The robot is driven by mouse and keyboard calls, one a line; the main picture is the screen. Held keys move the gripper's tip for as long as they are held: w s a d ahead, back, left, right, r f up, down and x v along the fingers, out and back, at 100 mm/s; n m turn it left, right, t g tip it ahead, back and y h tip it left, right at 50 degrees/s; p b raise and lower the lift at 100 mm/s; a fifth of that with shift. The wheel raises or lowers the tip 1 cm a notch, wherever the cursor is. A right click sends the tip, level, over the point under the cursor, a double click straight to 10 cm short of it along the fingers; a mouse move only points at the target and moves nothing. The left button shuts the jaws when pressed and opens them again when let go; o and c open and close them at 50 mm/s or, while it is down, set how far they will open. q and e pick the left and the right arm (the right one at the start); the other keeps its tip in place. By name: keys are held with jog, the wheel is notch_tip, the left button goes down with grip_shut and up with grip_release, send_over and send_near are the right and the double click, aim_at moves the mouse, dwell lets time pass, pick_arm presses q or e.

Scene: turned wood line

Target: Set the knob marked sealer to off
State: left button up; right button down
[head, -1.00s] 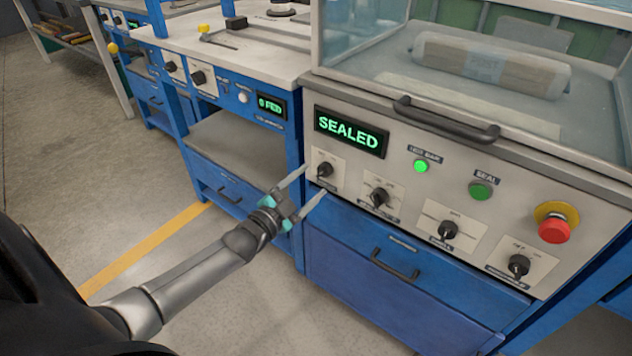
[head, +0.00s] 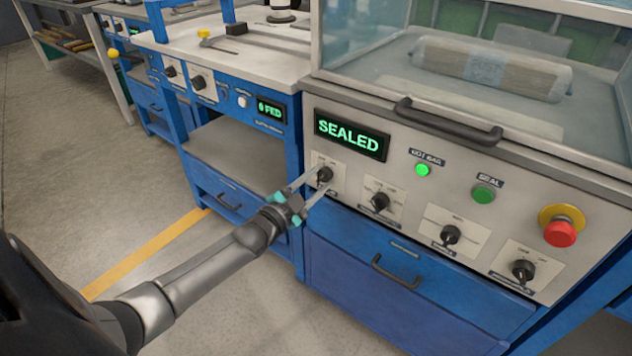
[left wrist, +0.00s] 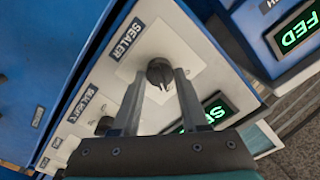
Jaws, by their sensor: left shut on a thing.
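The sealer knob (head: 325,174) is a small black rotary knob on a white plate, leftmost on the front panel under the green SEALED display (head: 350,136). In the left wrist view the knob (left wrist: 159,71) sits beside a dark label reading SEALER (left wrist: 127,39). My left gripper (head: 322,180) is at this knob, with one finger on each side of it, shut on it. The gripper also shows in the left wrist view (left wrist: 160,82). The fingers partly cover the plate, and I cannot read the knob's setting. My right gripper is not in view.
Three more black knobs sit to the right, the nearest one (head: 380,202) close by. Beyond are a green SEAL button (head: 484,194), a lit hot bar lamp (head: 423,170) and a red stop button (head: 560,233). A black handle (head: 447,122) juts out above.

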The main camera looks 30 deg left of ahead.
pick_arm(q)
grip_shut()
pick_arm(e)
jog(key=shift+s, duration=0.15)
pick_arm(q)
jog(key=shift+n+p, duration=0.3)
jog(key=shift+n, duration=0.2)
jog(key=shift+n+p, duration=0.55)
jog(key=shift+n, duration=0.45)
jog(key=n, duration=0.2)
jog(key=shift+n+p, duration=0.4)
jog(key=n, duration=0.3)
jog(key=shift+p, duration=0.35)
jog(key=shift+n, duration=1.5)
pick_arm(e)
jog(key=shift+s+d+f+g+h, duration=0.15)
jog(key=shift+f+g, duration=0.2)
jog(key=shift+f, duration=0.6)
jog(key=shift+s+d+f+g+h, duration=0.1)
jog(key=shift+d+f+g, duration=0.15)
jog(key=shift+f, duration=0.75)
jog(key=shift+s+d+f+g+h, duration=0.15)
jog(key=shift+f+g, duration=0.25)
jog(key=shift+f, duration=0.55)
